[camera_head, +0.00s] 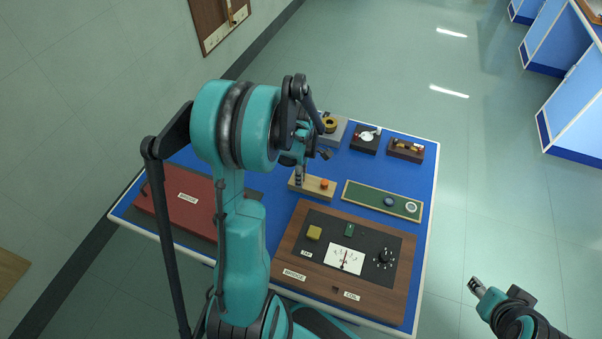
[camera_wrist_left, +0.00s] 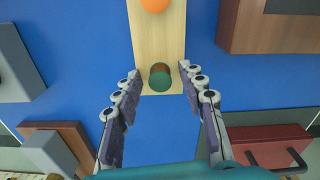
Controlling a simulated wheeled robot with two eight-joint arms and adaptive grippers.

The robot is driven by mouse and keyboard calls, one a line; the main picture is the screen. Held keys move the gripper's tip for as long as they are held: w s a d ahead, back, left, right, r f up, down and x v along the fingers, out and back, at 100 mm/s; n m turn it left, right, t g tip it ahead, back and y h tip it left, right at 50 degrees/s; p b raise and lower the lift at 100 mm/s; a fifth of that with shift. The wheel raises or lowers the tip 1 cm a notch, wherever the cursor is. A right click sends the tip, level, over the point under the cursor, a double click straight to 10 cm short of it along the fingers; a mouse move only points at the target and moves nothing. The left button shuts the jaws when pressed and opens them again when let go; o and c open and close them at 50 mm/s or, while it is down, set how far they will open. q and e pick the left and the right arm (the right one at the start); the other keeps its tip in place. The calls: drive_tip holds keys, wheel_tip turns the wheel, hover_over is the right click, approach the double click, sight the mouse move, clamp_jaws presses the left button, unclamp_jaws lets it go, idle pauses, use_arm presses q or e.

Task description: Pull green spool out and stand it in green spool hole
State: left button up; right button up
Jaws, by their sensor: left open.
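The green spool (camera_wrist_left: 159,78) shows end-on in the left wrist view, at the near end of a pale wooden block (camera_wrist_left: 158,40). An orange round piece (camera_wrist_left: 154,4) is further along the block. My left gripper (camera_head: 308,162) is over the block's left end in the head view. Its fingers stand apart on either side of the spool, open and with nothing gripped. In the head view the spool is hard to make out behind the gripper. I cannot tell which opening is the green spool hole. My right gripper (camera_head: 475,287) is right of the table, its jaws unclear.
A green board (camera_head: 363,196) with a blue round piece (camera_head: 389,201) and a pale ring (camera_head: 411,207) lies right of the block. A brown meter panel (camera_head: 400,285) is in front, a red case (camera_head: 176,199) at left. Several small devices stand behind.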

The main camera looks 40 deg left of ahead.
use_arm(q)
drive_tip(key=shift+o, duration=1.3)
wheel_tip(320, 180, up, 12)
drive_tip(key=s+d+r+m+t, duration=0.2)
drive_tip(key=s+d+m+t, duration=0.1)
drive_tip(key=d+m, duration=0.6)
drive_tip(key=s+d+r+m+t, duration=0.2)
drive_tip(key=s+d+m+t, duration=0.2)
drive_tip(key=d+m, duration=0.6)
drive_tip(key=s+m, duration=0.2)
drive_tip(key=m, duration=0.2)
drive_tip(key=shift+d+r, duration=0.15)
drive_tip(key=shift+d, duration=0.1)
